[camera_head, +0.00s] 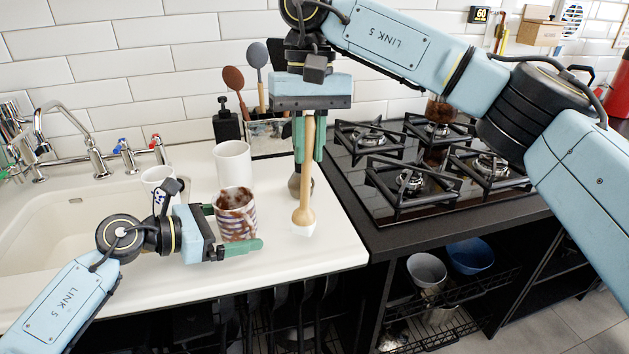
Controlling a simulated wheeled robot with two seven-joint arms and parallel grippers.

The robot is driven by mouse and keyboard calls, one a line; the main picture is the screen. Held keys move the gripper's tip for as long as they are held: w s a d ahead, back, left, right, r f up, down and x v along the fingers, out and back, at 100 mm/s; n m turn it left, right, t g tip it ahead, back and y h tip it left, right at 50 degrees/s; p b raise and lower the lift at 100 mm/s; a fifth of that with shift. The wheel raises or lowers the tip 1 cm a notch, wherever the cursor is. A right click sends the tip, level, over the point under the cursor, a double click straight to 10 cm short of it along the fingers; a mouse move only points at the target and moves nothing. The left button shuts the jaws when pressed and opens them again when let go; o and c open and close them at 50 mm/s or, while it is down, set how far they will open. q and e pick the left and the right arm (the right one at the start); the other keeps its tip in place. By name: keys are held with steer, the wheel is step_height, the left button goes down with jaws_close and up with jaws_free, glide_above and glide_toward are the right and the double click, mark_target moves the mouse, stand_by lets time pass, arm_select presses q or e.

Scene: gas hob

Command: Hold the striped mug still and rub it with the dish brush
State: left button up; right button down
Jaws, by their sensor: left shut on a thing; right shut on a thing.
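The striped mug (236,216) has brown stains on its rim and side and is upright at the counter's front. My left gripper (236,228) is shut on the mug from the left, with green fingers on either side of it. My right gripper (307,150) points down to the right of the mug. It is shut on the dish brush (305,190), which has a wooden handle and a white bristle end hanging low. The brush is apart from the mug in the picture.
A white mug (233,164) stands behind the striped mug, with another white cup (158,179) near the sink (60,225). A dark soap bottle (226,122) and a utensil holder (268,136) are at the wall. The gas hob (430,175) lies to the right.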

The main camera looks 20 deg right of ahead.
steer(key=w+a+r+m+t+y, duration=0.15)
steer(key=w+a+r+m, duration=0.35)
steer(key=a+r+m, duration=0.5)
steer(key=d+x, duration=0.2)
steer(key=x, duration=0.9)
steer(key=shift+a+f+n, duration=0.3)
steer(key=shift+f+n, duration=0.1)
steer(key=shift+f, duration=0.05)
steer(key=shift+w+f, duration=0.1)
steer(key=shift+f, duration=0.6)
stand_by(0.8)
